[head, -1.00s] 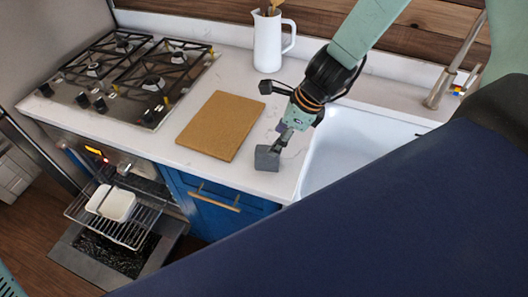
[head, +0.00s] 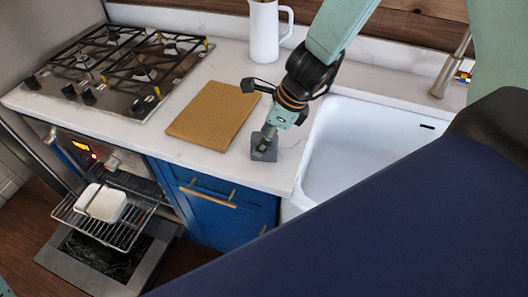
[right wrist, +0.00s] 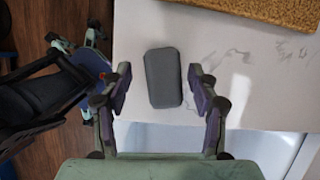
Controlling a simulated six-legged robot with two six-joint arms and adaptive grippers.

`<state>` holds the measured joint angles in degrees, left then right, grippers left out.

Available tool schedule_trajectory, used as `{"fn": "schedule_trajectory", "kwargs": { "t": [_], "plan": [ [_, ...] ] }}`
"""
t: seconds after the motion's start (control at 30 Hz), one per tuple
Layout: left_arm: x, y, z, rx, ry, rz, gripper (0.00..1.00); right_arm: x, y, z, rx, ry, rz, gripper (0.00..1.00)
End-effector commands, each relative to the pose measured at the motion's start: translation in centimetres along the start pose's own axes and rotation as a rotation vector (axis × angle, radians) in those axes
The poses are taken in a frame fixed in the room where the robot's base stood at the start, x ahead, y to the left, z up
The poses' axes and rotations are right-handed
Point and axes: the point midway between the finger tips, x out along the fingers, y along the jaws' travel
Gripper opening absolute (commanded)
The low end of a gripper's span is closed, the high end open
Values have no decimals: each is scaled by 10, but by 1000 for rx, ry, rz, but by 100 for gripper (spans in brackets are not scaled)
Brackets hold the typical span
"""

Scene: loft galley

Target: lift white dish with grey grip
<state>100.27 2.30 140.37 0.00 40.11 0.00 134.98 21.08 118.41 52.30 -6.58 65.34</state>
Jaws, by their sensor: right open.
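The white dish (head: 103,203), a small rectangular one, sits on the pulled-out rack of the open oven at the lower left of the head view. The grey grip (head: 264,153), a small rounded block, lies on the white counter near its front edge. It also shows in the right wrist view (right wrist: 163,90). My right gripper (head: 268,137) is just over the grip. In the right wrist view its fingers (right wrist: 160,70) are spread, one on each side of the grip, with gaps. I cannot tell how far above it the fingertips are.
A brown board (head: 212,110) lies beside the grip. The gas hob (head: 118,68) is at the upper left, a white jug (head: 264,35) at the back. The white sink (head: 365,150) is right of the grip. The oven rack (head: 125,232) and door (head: 90,262) stick out low.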

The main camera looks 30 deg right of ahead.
Motion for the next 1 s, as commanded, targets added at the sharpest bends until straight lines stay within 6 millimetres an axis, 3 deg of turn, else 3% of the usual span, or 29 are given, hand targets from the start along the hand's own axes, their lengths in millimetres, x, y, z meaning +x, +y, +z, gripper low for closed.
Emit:
{"fn": "schedule_trajectory", "kwargs": {
  "t": [0.2,0.57,1.0],
  "plan": [
    [18,0,0,0,0,0,40,18,0,-1,0,0,1,60],
    [18,0,0,0,0,0,40,19,0,0,0,0,1,60],
    [18,0,0,0,0,0,40,19,0,0,1,0,1,22]
  ]
}}
